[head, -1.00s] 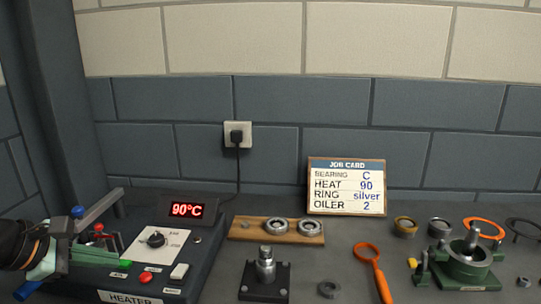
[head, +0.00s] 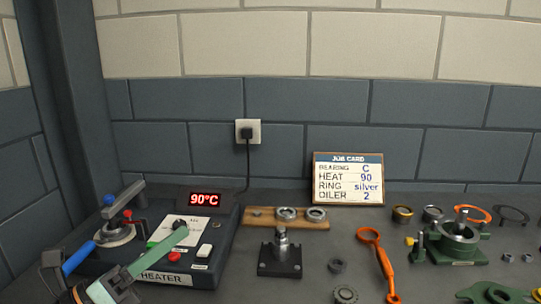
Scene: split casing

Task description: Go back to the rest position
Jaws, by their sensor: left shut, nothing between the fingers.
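My left gripper (head: 178,236) comes in from the bottom left, with its long pale-green fingers shut and empty. The fingers slant up over the front of the heater (head: 178,281), and their tips show by the dark knob (head: 181,224). I cannot tell whether they touch it. The heater's display (head: 205,199) reads 90°C. A lever with a blue grip (head: 79,258) and a round plate (head: 116,236) are at the heater's left side. My right gripper is not in view.
The job card (head: 348,180) leans at the back wall. More parts lie at the lower right.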

